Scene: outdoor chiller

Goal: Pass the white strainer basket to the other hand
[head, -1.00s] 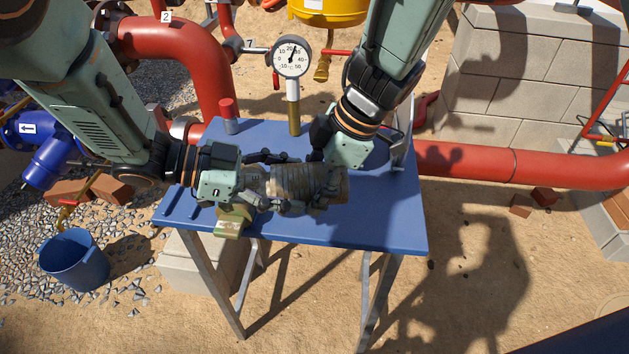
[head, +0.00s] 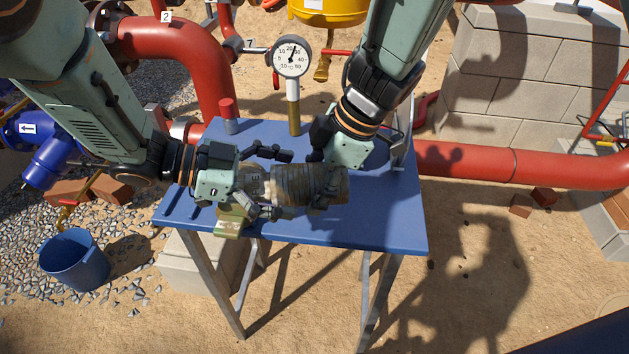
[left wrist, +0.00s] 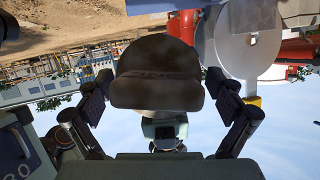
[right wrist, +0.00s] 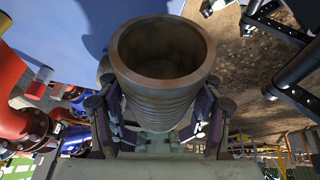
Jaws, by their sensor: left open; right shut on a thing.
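The strainer basket (head: 300,185) is a dirty whitish-brown ribbed cylinder, lying sideways above the blue table. My right gripper (head: 326,180) comes from above and is shut on its right part. In the right wrist view the basket (right wrist: 162,85) sits between the fingers, its round open mouth facing up in the picture. My left gripper (head: 284,184) is open at the basket's left end, one finger on the far side and one on the near side. In the left wrist view the basket's dark end (left wrist: 158,75) lies between the spread fingers, with little room either side.
The blue table (head: 385,225) is bare at its right front. A greenish block (head: 232,223) sits at its front left edge, below my left gripper. A pressure gauge (head: 292,58) and a red-topped fitting (head: 228,112) stand behind. A blue bucket (head: 74,260) is on the ground.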

